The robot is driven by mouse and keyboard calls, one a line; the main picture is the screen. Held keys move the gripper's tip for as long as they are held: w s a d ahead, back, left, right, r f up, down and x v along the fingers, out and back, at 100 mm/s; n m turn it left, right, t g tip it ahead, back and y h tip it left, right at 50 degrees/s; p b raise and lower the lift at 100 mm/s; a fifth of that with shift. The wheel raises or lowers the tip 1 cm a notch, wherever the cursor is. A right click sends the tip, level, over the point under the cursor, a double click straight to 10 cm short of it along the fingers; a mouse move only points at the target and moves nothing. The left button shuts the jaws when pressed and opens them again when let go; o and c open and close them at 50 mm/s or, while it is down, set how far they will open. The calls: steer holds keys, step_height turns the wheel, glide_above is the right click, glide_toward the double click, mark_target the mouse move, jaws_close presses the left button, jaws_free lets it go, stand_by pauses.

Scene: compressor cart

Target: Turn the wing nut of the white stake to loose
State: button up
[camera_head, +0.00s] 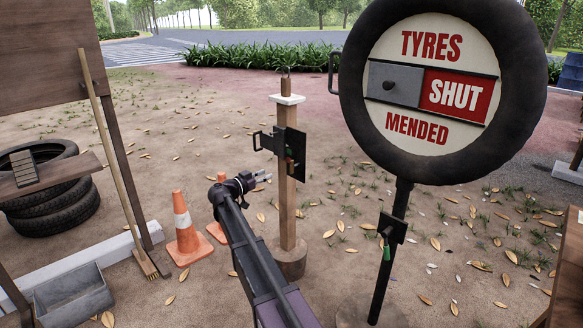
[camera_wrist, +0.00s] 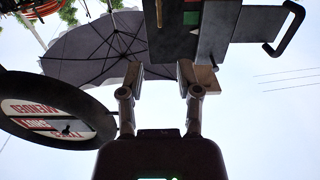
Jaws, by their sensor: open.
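The white stake (camera_head: 287,190) is a wooden post with a white cap, standing upright on a round wooden base. A dark plate (camera_head: 299,150) with a handle at its left is fixed on its upper part. Small red and green parts show there; I cannot clearly make out the wing nut. My gripper (camera_head: 264,177) is open and empty, just left of the post and below the plate. In the wrist view, my gripper's fingers (camera_wrist: 160,76) are spread apart below a dark plate (camera_wrist: 170,42) with a green part and a black handle (camera_wrist: 284,32). Nothing is between the fingers.
A tyre-rimmed sign (camera_head: 440,160) on a black pole stands close at the right; a small dark plate (camera_head: 392,228) is on its pole. Orange cones (camera_head: 186,238), a broom (camera_head: 108,150) and stacked tyres (camera_head: 55,212) are at the left. Leaf-strewn ground lies between.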

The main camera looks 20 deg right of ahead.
mark_target(292, 163)
steer(key=shift+d, duration=0.15)
steer(key=x, duration=1.3)
steer(key=shift+w+d, duration=0.1)
steer(key=shift+d, duration=0.15)
jaws_close()
